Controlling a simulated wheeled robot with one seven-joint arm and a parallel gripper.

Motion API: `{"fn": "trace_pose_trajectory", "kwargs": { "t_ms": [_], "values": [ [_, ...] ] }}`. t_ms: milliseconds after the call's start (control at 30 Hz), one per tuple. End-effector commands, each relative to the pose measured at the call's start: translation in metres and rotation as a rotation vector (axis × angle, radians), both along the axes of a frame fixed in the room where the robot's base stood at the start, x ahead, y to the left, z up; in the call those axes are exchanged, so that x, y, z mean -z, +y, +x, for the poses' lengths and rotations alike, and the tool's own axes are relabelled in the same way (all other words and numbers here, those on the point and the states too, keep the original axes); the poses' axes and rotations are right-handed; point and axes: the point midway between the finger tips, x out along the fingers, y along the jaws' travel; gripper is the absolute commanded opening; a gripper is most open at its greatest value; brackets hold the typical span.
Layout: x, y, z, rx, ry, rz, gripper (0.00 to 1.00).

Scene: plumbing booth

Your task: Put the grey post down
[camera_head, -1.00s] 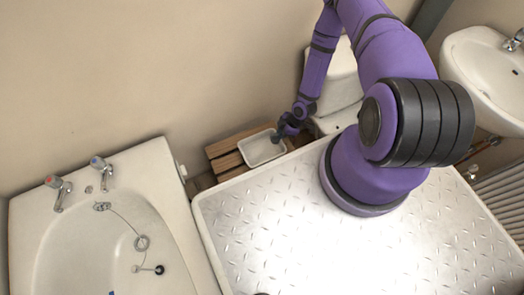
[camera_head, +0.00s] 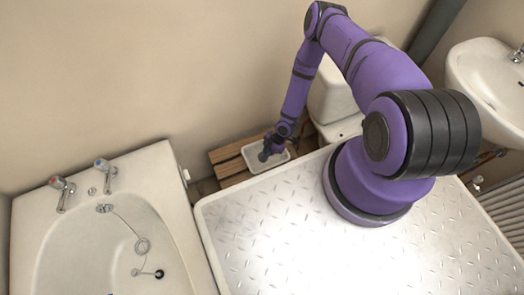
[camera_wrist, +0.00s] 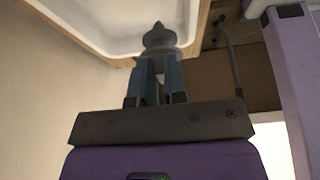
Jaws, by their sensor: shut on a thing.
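The grey post (camera_wrist: 159,37) shows in the wrist view, a dark grey piece with a pointed tip, held between the fingers of my gripper (camera_wrist: 160,80). In the head view my gripper (camera_head: 266,153) is over the white tray (camera_head: 251,167), and the post is too small to make out there. The tray also shows in the wrist view (camera_wrist: 115,20), close beyond the post's tip. I cannot tell whether the post touches the tray.
The tray rests on a slatted wooden stand (camera_head: 228,168) against the wall. A bath (camera_head: 150,185) is at left, a toilet (camera_head: 334,92) behind the arm, and a basin (camera_head: 490,75) at right. The metal tread plate (camera_head: 290,235) is bare in front.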

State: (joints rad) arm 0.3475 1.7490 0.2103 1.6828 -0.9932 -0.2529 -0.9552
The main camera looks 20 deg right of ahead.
Motion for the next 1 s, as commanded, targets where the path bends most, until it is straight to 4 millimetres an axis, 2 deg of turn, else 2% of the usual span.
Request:
{"fn": "trace_pose_trajectory", "kwargs": {
  "t_ms": [100, 367, 500, 633, 1000],
  "values": [
    [0.002, 0.009, 0.016, 0.001, 0.000, 0.001, 0.00],
    [0.004, 0.018, 0.035, 0.003, -0.001, 0.000, 0.00],
    [0.024, 0.018, 0.032, 0.003, 0.003, 0.000, 0.00],
    [0.036, 0.017, 0.033, 0.002, 0.002, 0.001, 0.00],
    [0.039, 0.017, 0.033, 0.000, 0.001, 0.000, 0.00]
  ]
}}
